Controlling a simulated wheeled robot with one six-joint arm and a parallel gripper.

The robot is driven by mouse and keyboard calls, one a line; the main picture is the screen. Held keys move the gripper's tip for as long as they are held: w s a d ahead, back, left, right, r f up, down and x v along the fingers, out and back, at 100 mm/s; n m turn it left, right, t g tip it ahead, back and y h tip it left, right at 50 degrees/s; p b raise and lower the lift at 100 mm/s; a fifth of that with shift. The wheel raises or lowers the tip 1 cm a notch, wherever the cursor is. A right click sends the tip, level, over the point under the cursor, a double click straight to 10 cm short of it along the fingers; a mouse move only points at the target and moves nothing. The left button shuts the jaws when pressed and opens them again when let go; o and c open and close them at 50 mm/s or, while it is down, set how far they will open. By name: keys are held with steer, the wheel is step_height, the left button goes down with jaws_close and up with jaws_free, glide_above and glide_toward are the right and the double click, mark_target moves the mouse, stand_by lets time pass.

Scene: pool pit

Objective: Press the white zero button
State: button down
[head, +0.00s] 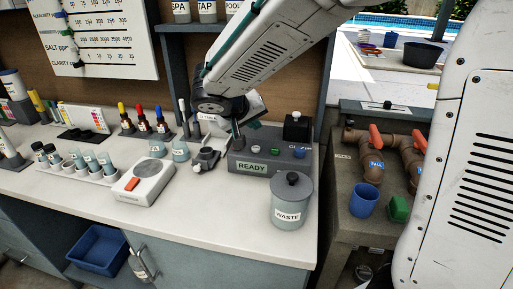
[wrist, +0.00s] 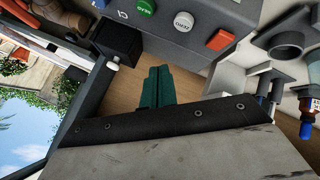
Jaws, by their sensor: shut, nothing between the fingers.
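The white zero button (wrist: 183,21) sits on the top face of a grey device, between a red button (wrist: 219,40) and a green button (wrist: 146,6) in the wrist view. In the head view the white button (head: 255,149) is small, just right of my gripper. My gripper (head: 239,143) points down at the left part of the device (head: 268,165), whose front reads READY. In the wrist view my gripper (wrist: 159,70) has its two green fingers shut together and empty. Its tips look apart from the white button. The gripper hides the red button in the head view.
A WASTE jar (head: 290,205) stands in front of the device. A dark holder (head: 206,160) is to its left, and a black box (head: 297,127) is behind it. A white scale (head: 143,181) and several vials stand further left. The front counter strip is clear.

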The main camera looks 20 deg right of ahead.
mark_target(254, 150)
steer(key=shift+f, duration=2.25)
steer(key=shift+f, duration=0.15)
steer(key=shift+f, duration=0.25)
steer(key=shift+f, duration=0.45)
stand_by(0.8)
steer(key=shift+r, duration=0.9)
steer(key=shift+r, duration=0.1)
steer(key=shift+r, duration=2.4)
